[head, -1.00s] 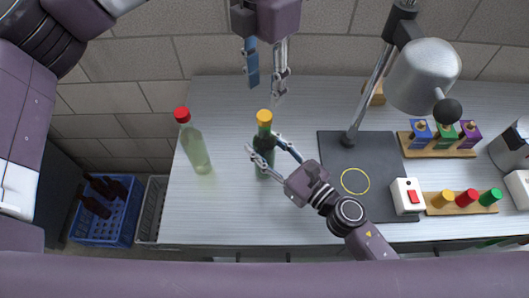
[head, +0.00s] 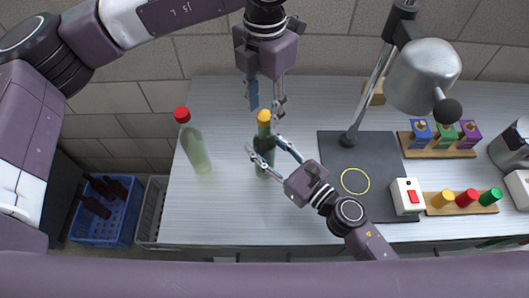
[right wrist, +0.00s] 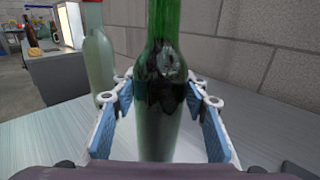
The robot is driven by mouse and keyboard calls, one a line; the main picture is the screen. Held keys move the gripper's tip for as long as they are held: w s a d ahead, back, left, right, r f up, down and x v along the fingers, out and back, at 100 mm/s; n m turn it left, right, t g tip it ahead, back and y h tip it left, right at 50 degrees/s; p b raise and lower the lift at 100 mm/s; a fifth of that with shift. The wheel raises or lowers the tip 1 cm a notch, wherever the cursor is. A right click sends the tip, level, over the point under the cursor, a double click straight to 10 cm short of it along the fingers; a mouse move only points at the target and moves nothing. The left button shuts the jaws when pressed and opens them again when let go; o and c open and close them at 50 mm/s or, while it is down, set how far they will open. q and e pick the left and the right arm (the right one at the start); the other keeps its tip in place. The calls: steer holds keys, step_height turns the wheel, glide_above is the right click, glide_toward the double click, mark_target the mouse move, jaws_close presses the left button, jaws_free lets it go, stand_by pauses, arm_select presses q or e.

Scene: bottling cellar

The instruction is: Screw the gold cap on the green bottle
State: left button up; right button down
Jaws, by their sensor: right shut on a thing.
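The green bottle (head: 263,146) stands upright on the bench, left of the dark mat. It also fills the middle of the right wrist view (right wrist: 160,90), its top out of frame. The gold cap (head: 264,116) sits on its mouth; how tightly cannot be told. My right gripper (head: 263,144) is shut on the bottle's body, with a finger on each side in its wrist view (right wrist: 160,125). My left gripper (head: 266,110) points down from above, fingers apart on either side of the cap, without visible contact.
A pale bottle with a red cap (head: 193,145) stands close by on the left. A lamp (head: 420,78) rises over the dark mat (head: 375,200). A white switch box (head: 407,196) and a wooden rack of caps (head: 462,208) lie right. A blue crate (head: 105,225) is below left.

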arm_select(q)
steer(key=shift+f, duration=0.75)
steer(key=shift+c, duration=0.4)
jaws_close()
steer(key=shift+m, duration=1)
steer(key=shift+o, duration=1.1)
jaws_free()
step_height(320, 180, up, 12)
